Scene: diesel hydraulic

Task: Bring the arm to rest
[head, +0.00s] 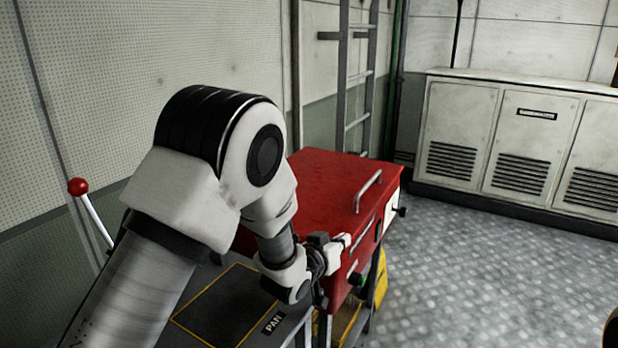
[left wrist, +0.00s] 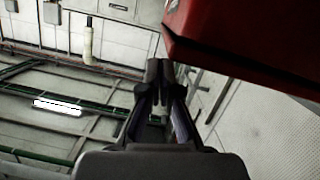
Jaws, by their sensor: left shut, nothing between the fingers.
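My left arm comes in from the left in the head view and bends down over a dark bench. My left gripper (head: 343,241) is in front of the near side of a red box (head: 325,185), close to it; I cannot tell whether they touch. In the left wrist view the two fingers (left wrist: 158,68) are together with nothing between them. The red box (left wrist: 245,35) shows there at the upper right, beside the fingertips. My right gripper is not in view.
The red box has a metal handle (head: 368,191) on top. A red-knobbed lever (head: 79,187) stands at the left. A yellow-outlined panel (head: 225,305) marked PAN lies under my arm. A ladder (head: 347,90) and grey cabinets (head: 520,145) stand behind. The floor (head: 470,275) at right is clear.

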